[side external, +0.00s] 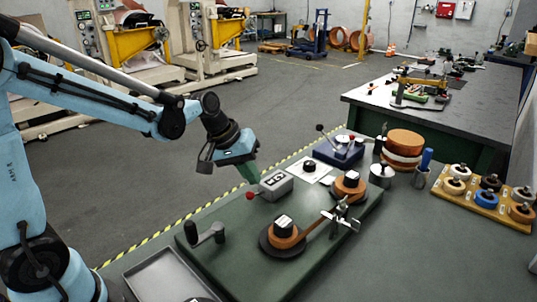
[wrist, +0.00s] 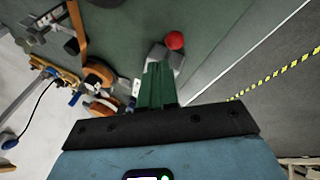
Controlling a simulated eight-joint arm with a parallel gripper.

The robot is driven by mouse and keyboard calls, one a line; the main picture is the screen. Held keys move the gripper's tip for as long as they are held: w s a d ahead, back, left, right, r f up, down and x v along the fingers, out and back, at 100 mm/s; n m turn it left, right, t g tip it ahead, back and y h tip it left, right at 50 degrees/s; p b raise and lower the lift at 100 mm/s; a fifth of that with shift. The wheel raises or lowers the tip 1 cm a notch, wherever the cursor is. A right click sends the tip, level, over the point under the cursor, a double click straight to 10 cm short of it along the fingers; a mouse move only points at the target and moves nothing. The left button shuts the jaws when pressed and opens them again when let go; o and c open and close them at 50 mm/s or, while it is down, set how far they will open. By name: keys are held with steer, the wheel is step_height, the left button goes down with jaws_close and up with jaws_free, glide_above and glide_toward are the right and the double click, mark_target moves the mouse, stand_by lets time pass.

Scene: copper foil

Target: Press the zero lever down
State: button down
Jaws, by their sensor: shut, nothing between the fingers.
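A lever with a red ball knob (side external: 250,195) sticks out from the left side of a small grey counter box (side external: 278,184) on the green winder base; I take this as the zero lever. In the wrist view the red knob (wrist: 174,40) shows just beyond my fingertips, with part of the grey box (wrist: 176,61) beside it. My gripper (side external: 251,177) is shut and empty, its green fingers pointing down just above and behind the knob and box. In the wrist view my shut fingers (wrist: 159,68) hide part of the box. Contact with the lever cannot be told.
Two foil reels (side external: 283,228) (side external: 348,184) and a clamp-like guide (side external: 341,214) stand on the green base (side external: 230,262). A crank handle (side external: 206,234) is at its left. A blue device with a black-knobbed lever (side external: 320,128) stands behind. A metal tray (side external: 165,278) lies at front left.

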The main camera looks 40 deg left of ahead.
steer(key=shift+f, duration=0.15)
steer(key=shift+s+f, duration=0.15)
steer(key=shift+f, duration=0.15)
steer(key=shift+s+f, duration=0.25)
steer(key=shift+f, duration=0.3)
steer(key=shift+s+f, duration=0.2)
steer(key=shift+f, duration=0.3)
stand_by(1.5)
steer(key=shift+w+r, duration=0.3)
steer(key=shift+r, duration=0.45)
steer(key=shift+w+r, duration=0.3)
steer(key=shift+r, duration=0.45)
steer(key=shift+w+r, duration=0.3)
steer(key=shift+r, duration=0.45)
steer(key=shift+w+r, duration=0.3)
steer(key=shift+r, duration=0.5)
steer(key=shift+w+r, duration=0.3)
steer(key=shift+r, duration=0.45)
